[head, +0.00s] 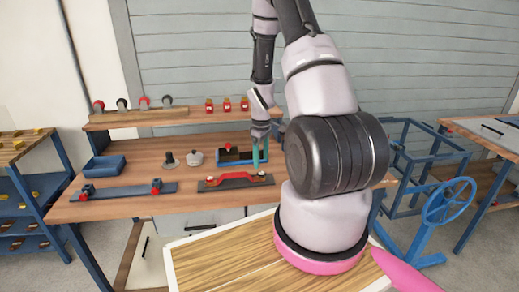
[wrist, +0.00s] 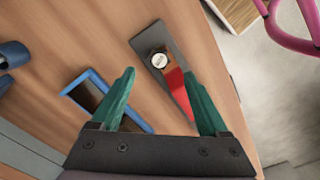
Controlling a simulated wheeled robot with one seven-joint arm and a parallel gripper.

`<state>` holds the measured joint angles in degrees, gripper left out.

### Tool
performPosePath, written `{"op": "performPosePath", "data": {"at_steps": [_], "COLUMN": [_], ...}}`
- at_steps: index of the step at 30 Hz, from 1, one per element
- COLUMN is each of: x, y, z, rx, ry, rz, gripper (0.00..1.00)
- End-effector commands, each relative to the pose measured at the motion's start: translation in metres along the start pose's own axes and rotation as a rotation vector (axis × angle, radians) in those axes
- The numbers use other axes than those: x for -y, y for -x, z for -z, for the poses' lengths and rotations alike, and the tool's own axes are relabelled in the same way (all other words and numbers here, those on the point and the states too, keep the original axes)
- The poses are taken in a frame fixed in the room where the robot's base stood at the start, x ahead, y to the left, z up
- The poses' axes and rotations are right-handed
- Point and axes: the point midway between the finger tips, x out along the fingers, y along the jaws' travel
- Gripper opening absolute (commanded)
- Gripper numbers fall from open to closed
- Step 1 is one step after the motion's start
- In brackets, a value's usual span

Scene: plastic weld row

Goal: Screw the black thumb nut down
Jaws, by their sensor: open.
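A dark plate (head: 215,187) with a raised red bar (head: 237,178) lies near the front edge of the workbench. In the wrist view a round dark-rimmed, pale-topped part (wrist: 158,60), which looks like the black thumb nut, sits on a brown block at one end of that plate (wrist: 146,37). My gripper (head: 260,156) is above the bench behind the plate's right end. In the wrist view its green fingers (wrist: 160,75) are spread apart with nothing held. The nut appears between and just beyond the fingertips, apart from both. Its thread is hidden.
A blue-rimmed tray (wrist: 67,92) stands beside the plate, close to my left finger. In the head view a blue bin (head: 103,166), a black cone-shaped part (head: 170,161) and a white knob (head: 195,157) stand left. A long plate with red-and-black clamps (head: 120,191) lies front left.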

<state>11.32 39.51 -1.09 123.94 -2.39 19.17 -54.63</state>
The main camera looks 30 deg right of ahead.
Motion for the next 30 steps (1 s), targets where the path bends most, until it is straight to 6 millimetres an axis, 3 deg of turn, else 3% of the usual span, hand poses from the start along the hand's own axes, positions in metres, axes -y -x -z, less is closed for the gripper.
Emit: {"op": "performPosePath", "data": {"at_steps": [3, 10, 23, 29, 30], "x": [0.001, 0.0, 0.0, 0.0, 0.0], "y": [-0.024, -0.053, -0.062, -0.062, -0.062], "z": [-0.001, 0.0, 0.0, 0.0, 0.0], "rx": [0.003, 0.001, 0.0, 0.0, 0.0], "ry": [-0.001, -0.001, -0.001, -0.001, -0.001], "rz": [0.003, 0.001, 0.0, 0.0, 0.0], "gripper": [0.78, 0.78, 0.78, 0.01, 0.0]}}
